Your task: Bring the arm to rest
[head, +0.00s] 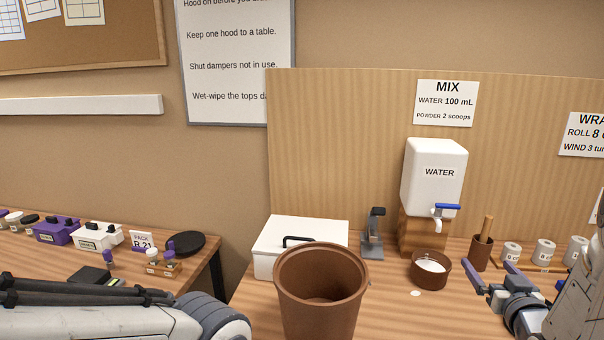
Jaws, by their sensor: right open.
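My right gripper (490,270) is at the lower right over the wooden table, its two purple fingers spread apart with nothing between them. It is just right of the brown bowl (431,280) and in front of the brown cup (481,254). My left arm enters at the lower left and its grey link shows along the bottom edge, but I cannot make out its gripper.
A white water tank (434,176) stands on a wooden block behind the bowl, which holds something white. A large brown bin (321,295) and a white lidded box (301,236) stand left. Several grey rolls (545,252) are right. A side table (45,262) holds small boxes.

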